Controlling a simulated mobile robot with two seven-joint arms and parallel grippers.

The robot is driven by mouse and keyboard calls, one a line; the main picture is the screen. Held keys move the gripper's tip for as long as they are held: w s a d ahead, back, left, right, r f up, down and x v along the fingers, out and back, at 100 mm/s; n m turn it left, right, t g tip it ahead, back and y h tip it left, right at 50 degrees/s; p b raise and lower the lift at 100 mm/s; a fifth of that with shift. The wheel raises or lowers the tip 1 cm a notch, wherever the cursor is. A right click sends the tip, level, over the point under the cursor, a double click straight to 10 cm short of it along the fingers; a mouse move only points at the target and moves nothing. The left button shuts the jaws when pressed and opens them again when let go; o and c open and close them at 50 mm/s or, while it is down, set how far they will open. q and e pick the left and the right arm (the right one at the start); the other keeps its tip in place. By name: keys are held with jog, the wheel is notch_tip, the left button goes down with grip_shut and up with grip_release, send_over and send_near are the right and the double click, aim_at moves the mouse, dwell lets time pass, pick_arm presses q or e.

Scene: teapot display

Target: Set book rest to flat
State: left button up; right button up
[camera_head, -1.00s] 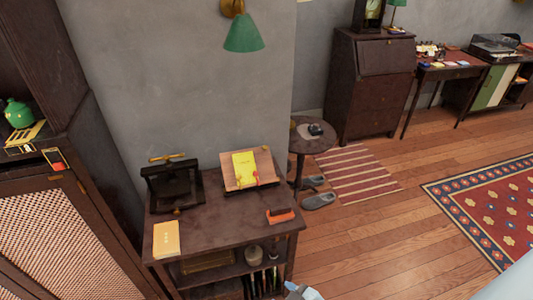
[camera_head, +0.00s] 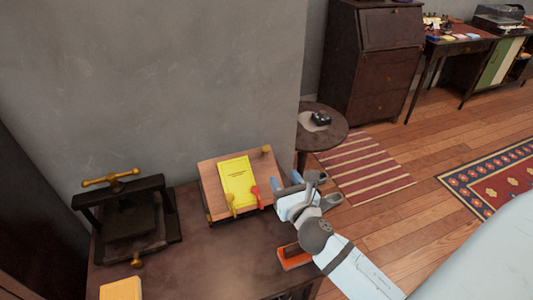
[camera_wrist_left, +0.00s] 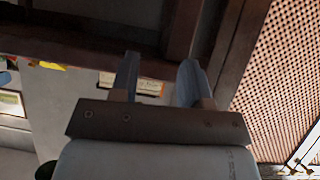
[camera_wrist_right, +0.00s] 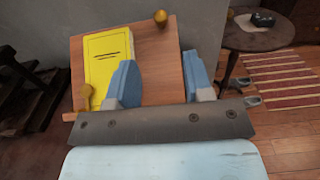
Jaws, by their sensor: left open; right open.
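The book rest (camera_head: 212,176) is a wooden board tilted up on the dark side table, with a yellow book (camera_head: 238,180) leaning on it. A brass knob (camera_head: 266,150) sits at its upper right corner. A red peg (camera_head: 255,192) and a brass peg (camera_head: 232,203) stand at its lower edge. My right gripper (camera_head: 293,183) is open beside the rest's right edge. In the right wrist view, the board (camera_wrist_right: 155,65) lies beyond and partly behind its fingers. My left gripper (camera_wrist_left: 158,65) is open and empty in its own wrist view, near dark wooden furniture.
A dark press (camera_head: 130,225) with a brass handle stands left on the table (camera_head: 190,270). An orange object (camera_head: 292,257) lies near the table's front right, below my right arm. A yellow item (camera_head: 120,289) lies front left. A round table (camera_head: 338,133) stands behind right.

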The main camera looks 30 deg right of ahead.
aim_at(266, 149)
jog(key=x, duration=1.2)
jog(key=shift+w, duration=0.15)
grip_shut()
